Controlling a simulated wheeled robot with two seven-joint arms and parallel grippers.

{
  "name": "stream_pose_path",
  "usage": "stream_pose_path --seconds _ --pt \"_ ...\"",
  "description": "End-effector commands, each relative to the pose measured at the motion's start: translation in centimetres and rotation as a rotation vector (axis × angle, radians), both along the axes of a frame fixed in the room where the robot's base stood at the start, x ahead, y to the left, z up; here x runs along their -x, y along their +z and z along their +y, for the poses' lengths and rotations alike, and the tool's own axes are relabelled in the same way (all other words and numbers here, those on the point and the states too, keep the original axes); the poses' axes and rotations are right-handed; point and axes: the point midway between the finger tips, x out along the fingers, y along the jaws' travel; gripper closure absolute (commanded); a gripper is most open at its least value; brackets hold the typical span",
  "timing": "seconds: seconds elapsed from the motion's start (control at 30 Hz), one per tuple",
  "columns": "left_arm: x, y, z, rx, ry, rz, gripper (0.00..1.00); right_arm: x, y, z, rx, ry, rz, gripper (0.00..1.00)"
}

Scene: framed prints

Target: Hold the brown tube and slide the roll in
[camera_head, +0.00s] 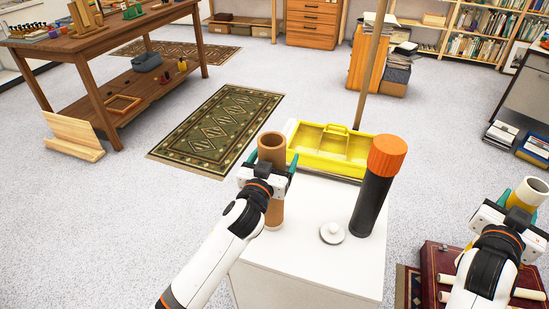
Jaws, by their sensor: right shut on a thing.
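The brown tube (272,150) stands upright, with its open end up, at the left edge of the white-topped stand. My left gripper (271,166) has its green fingertips on both sides of the tube, below its rim. I cannot tell whether they press on it. My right gripper (517,201) is at the far right, shut on a short cream roll (531,190) with a yellowish part below. The roll is tilted, well apart from the tube. The lower part of the roll is hidden by the gripper.
A wooden pole (371,65) rises behind. A red case (430,266) with rolls lies below my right arm.

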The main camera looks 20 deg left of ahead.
Motion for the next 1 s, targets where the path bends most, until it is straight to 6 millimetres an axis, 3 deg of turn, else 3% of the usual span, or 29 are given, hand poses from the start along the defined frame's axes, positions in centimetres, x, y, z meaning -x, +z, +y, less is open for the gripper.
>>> stream_pose_path --seconds 0.17,0.5,1.0 --pt "0.01 0.0 0.0 0.0 0.0 0.0 0.17 0.0 0.04 0.0 0.001 0.0 -0.001 0.98" --pt "0.03 -0.01 0.0 0.0 0.0 0.0 0.73 0.0 0.04 0.0 0.001 0.0 -0.001 0.98" --pt "0.04 -0.02 -0.01 0.0 0.0 0.0 0.75 0.0 0.04 0.0 0.001 0.0 -0.001 0.98"
